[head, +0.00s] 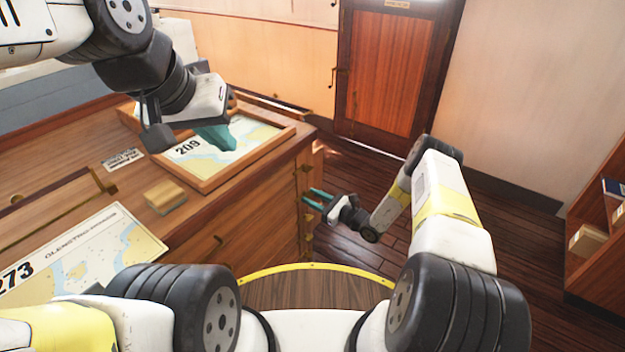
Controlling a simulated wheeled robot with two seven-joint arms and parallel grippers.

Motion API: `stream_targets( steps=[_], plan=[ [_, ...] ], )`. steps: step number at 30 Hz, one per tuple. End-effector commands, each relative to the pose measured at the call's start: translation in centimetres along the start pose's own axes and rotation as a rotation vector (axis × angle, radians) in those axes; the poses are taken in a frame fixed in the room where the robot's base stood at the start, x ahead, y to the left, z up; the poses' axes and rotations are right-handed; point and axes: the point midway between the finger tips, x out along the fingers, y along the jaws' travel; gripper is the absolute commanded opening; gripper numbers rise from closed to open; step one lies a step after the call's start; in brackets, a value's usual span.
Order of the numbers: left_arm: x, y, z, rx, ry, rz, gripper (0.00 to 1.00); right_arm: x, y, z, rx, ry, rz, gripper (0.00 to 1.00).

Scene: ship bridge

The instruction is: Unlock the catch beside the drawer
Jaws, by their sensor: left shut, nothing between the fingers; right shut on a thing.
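The wooden chart cabinet (262,215) has drawers in its front, and brass fittings run down its right corner. The catch (306,208) is a small brass piece at that corner, beside the drawer (215,242), and is partly hidden by my fingers. My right gripper (317,197) reaches to the corner from the right and is shut on the catch. Whether the catch is locked cannot be told at this size. My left gripper (222,137) is shut and empty, above the framed chart 209 on the cabinet top.
A framed chart (262,152) marked 209, a small wooden block (165,196) and a chart (85,250) marked 273 lie on the cabinet top. A wooden door (385,75) is behind. A shelf (597,235) stands at the right. Floor between is clear.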

Motion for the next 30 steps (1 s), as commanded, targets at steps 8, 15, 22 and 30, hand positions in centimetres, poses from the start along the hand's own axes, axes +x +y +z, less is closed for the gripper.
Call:
stream_targets(
  steps=[8, 15, 22, 30],
  plan=[
    [0.0, 0.0, 0.0, 0.0, 0.0, 0.0, 0.0, -0.12, -0.16, -0.04, -0.232, 0.001, -0.004, 0.0],
    [0.0, 0.0, 0.0, 0.0, 0.0, 0.0, 0.0, -0.09, -0.12, -0.03, -0.461, 0.0, -0.004, 0.0],
    [0.0, 0.0, 0.0, 0.0, 0.0, 0.0, 0.0, -0.1, -0.11, -0.06, -0.679, 0.002, -0.003, 0.0],
    [0.0, 0.0, 0.0, 0.0, 0.0, 0.0, 0.0, -0.09, -0.11, -0.05, -0.936, 0.002, -0.002, 0.0]
  ],
)
